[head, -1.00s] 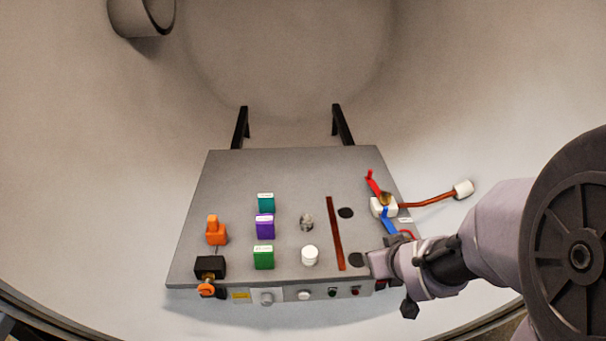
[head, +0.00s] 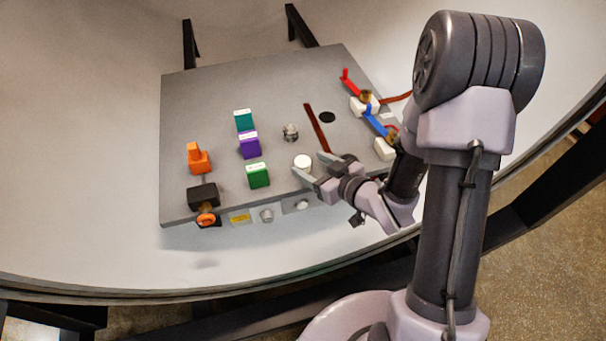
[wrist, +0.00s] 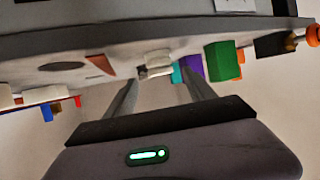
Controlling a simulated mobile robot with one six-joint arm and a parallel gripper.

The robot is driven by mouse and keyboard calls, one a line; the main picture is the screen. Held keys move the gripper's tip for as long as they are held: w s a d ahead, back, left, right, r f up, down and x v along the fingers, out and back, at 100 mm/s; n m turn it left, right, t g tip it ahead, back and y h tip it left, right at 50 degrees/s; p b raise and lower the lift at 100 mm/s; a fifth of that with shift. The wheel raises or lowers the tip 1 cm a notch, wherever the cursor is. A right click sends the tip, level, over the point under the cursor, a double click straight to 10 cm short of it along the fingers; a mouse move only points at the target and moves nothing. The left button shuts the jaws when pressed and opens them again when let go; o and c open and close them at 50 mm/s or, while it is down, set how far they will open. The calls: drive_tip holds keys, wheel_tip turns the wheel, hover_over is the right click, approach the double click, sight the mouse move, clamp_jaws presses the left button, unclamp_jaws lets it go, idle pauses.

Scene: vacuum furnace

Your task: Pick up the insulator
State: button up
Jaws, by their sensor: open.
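The insulator appears to be the small white round piece (head: 302,161) standing upright near the front edge of the grey panel. In the wrist view the white piece (wrist: 158,60) shows between the far ends of my two fingers. My gripper (head: 312,166) is open, low over the panel's front edge, with its fingertips at either side of the white piece. I cannot tell whether the fingers touch it. My gripper (wrist: 160,80) holds nothing.
A green block (head: 258,175), purple block (head: 249,144) and teal block (head: 243,120) stand left of the white piece. A metal knob (head: 290,131) stands behind it. Red and blue levers (head: 375,121) are at the right. The grey panel (head: 205,105) is bare at back left.

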sight(298, 158)
drive_tip(key=shift+x, duration=1.1)
drive_tip(key=b+x, duration=0.2)
drive_tip(key=x, duration=0.3)
drive_tip(key=shift+s+a+f, duration=0.1)
drive_tip(key=shift+f, duration=0.05)
clamp_jaws()
